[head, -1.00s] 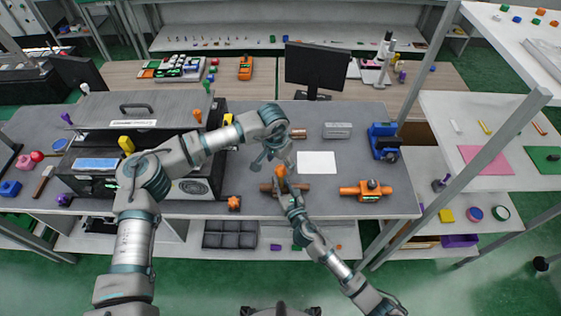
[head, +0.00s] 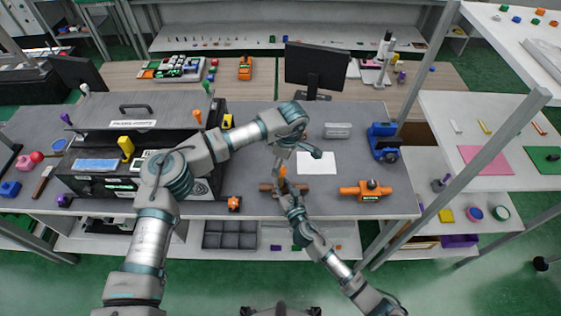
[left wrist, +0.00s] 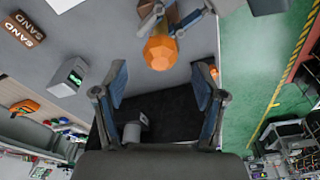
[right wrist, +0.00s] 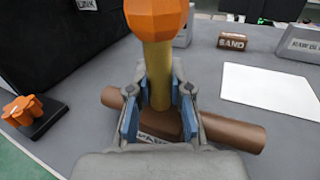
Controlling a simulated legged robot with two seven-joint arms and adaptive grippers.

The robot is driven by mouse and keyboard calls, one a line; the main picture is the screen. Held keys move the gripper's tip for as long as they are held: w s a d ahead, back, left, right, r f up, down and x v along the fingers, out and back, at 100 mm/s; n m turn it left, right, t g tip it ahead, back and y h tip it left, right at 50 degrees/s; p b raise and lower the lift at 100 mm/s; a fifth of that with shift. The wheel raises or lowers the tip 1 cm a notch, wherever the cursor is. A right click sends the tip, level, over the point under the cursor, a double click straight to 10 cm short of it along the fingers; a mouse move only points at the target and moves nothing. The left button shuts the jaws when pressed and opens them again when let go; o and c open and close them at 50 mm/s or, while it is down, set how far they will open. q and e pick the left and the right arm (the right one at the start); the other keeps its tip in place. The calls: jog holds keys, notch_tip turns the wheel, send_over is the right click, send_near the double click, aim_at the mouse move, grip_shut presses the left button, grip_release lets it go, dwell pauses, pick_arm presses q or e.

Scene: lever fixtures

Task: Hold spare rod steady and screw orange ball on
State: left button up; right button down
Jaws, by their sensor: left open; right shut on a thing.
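The orange ball (right wrist: 157,14) sits at the top end of the yellow rod (right wrist: 158,75) in the right wrist view; whether its thread is engaged cannot be told. The rod stands upright above a brown cylindrical piece (right wrist: 232,131) lying on the bench. My right gripper (right wrist: 158,92) is shut on the rod below the ball. My left gripper (left wrist: 160,78) is open and empty. In the left wrist view the ball (left wrist: 160,50) lies just beyond its fingertips, apart from them. In the head view the ball (head: 283,171) is small and partly hidden between the two grippers.
A white sheet (head: 317,163) and an orange fixture (head: 368,191) lie to the right on the grey bench. An orange star-shaped knob (head: 234,203) is left of the rod. A brown SAND block (right wrist: 232,42) and a large dark box (right wrist: 50,35) stand behind.

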pick_arm(q)
jog(key=shift+n, duration=0.6)
jog(key=shift+f, duration=0.1)
jog(key=shift+f, duration=1.45)
grip_shut()
